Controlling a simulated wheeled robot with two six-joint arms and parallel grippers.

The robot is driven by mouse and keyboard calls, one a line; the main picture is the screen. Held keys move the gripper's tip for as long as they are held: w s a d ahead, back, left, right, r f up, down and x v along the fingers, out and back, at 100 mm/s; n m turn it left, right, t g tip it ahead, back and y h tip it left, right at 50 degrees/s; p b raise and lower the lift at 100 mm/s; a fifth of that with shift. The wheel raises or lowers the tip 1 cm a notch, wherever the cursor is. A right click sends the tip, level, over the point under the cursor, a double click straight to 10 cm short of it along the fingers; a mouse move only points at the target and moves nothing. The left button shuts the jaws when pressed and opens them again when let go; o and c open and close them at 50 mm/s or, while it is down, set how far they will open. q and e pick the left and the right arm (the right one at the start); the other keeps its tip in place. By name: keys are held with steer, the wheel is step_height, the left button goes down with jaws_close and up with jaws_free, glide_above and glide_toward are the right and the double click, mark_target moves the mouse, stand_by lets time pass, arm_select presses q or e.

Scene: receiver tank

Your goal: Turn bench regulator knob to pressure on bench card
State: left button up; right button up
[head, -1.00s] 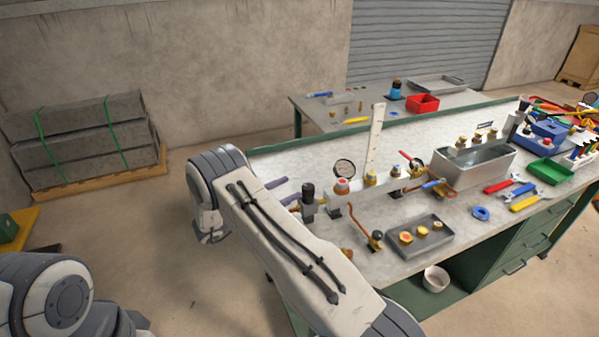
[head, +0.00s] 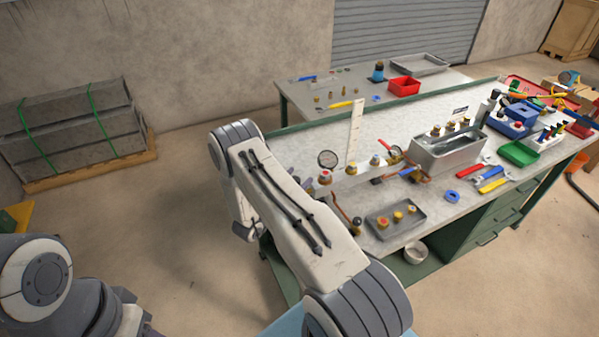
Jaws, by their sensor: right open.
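A tall pale strip (head: 356,130) stands behind the pipe, and a small card (head: 460,111) stands behind the metal tank (head: 447,153). No pressure figure is readable. My left gripper is out of view.
A grey tray (head: 395,220) with brass parts lies at the bench's front. Wrenches (head: 490,184), a green tray (head: 519,154) and a blue box (head: 518,119) lie to the right. A second table (head: 300,91) stands behind.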

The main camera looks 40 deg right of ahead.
steer(key=shift+x, duration=0.8)
jaws_close()
steer(key=shift+s+m+g+b, duration=0.25)
steer(key=shift+m+g+b, duration=0.8)
steer(key=shift+g+b, duration=0.55)
steer(key=shift+s+m+g+b, duration=0.25)
steer(key=shift+m+g+b, duration=0.75)
steer(key=shift+g+b, duration=0.6)
steer(key=shift+s+m+g+b, duration=0.25)
steer(key=shift+m+g+b, duration=0.8)
steer(key=shift+g+b, duration=0.55)
jaws_free()
